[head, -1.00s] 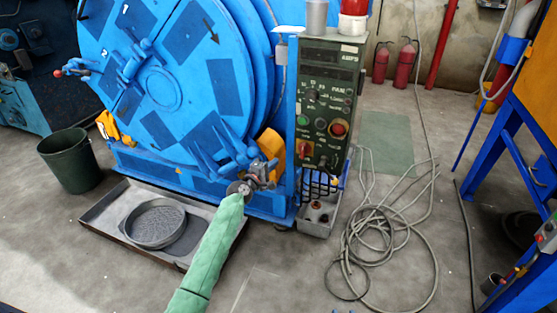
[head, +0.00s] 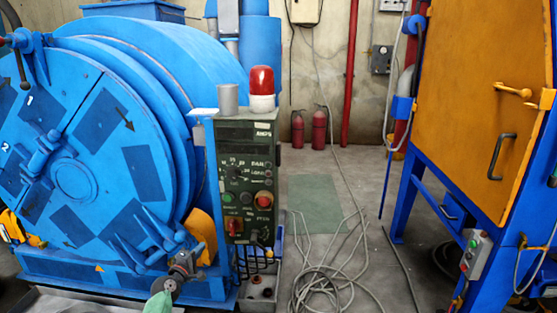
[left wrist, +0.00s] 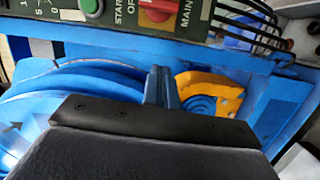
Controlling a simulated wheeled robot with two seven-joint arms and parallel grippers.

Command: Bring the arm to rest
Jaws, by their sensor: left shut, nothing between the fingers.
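My left gripper (head: 186,263) is low in the head view, at the end of my green-sleeved arm. It is in front of the lower right edge of the blue drum machine (head: 68,180), left of the green control panel (head: 247,185). In the left wrist view its narrow fingers (left wrist: 161,88) are together, with nothing between them. Below them the dark gripper body fills the bottom of the picture. Whether the gripper touches the machine is hard to tell. My right gripper is not in view.
A red beacon (head: 262,88) tops the panel. A coiled grey cable (head: 335,288) lies on the floor to its right. A blue frame with an orange door (head: 480,100) stands at the right. Two red extinguishers (head: 319,130) stand by the back wall.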

